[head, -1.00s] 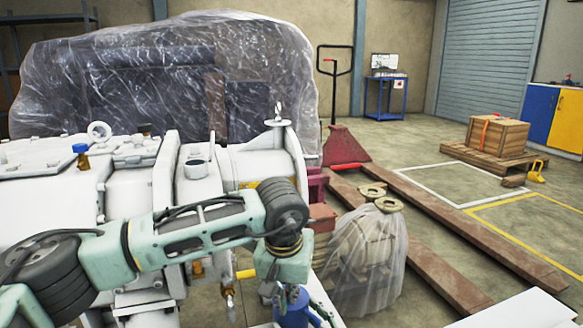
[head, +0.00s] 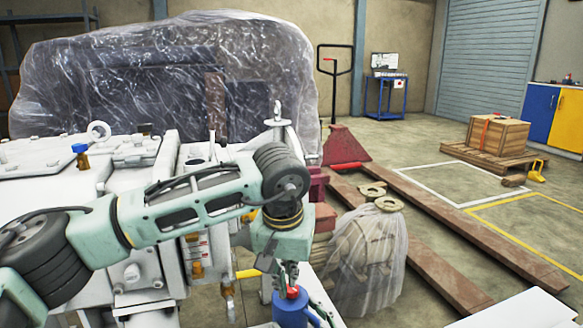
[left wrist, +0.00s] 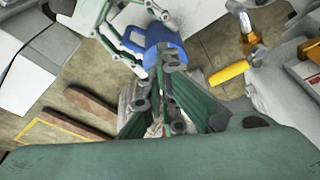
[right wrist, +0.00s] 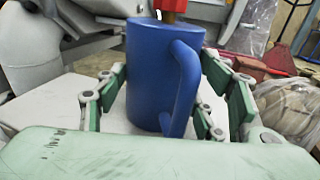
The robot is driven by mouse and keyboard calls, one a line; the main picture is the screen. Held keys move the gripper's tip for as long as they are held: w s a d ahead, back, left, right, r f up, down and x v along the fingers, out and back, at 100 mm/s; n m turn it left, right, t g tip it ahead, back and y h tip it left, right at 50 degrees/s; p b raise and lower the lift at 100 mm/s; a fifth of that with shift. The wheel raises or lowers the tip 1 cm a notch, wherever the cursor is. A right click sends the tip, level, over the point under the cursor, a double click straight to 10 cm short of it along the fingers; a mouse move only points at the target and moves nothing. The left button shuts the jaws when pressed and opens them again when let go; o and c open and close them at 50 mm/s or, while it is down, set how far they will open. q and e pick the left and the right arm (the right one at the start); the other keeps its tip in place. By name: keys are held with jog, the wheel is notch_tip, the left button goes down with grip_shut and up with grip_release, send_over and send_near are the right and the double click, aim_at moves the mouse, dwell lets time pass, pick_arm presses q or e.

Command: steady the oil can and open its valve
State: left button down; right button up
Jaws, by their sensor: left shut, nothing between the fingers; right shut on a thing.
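The oil can is a blue can (head: 290,314) with a red top piece (head: 291,292), at the bottom edge of the head view. In the right wrist view the can (right wrist: 160,75) stands upright between the green fingers of my right gripper (right wrist: 165,105), which is shut on its body; the blue handle faces me. My left gripper (head: 289,273) is shut and empty, pointing down just above the red top. Whether it touches the top is unclear. The can also shows in the left wrist view (left wrist: 160,38). A tap with a yellow handle (left wrist: 229,73) is beside it.
The white machine (head: 60,205) fills the left, close behind my left arm. A plastic-wrapped load (head: 365,260) and the brown pallet truck forks (head: 430,225) lie right of the can.

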aim_at(292, 290)
pick_arm(q)
jog(key=shift+r, duration=0.15)
jog(key=shift+s+a+x, duration=0.15)
jog(key=shift+x, duration=0.85)
jog(key=shift+s+a+x, duration=0.1)
jog(key=shift+s+x, duration=0.05)
jog(key=shift+x, duration=0.85)
jog(key=shift+s+a+x, duration=0.15)
jog(key=shift+s+x, duration=0.05)
jog(key=shift+x, duration=0.8)
pick_arm(e)
jog(key=shift+d, duration=0.1)
pick_arm(q)
jog(key=shift+w+d+f, duration=0.1)
jog(key=shift+w+f, duration=0.1)
jog(key=shift+w, duration=0.1)
jog(key=shift+d, duration=0.15)
pick_arm(e)
jog(key=shift+r, duration=0.1)
pick_arm(q)
jog(key=shift+s, duration=0.15)
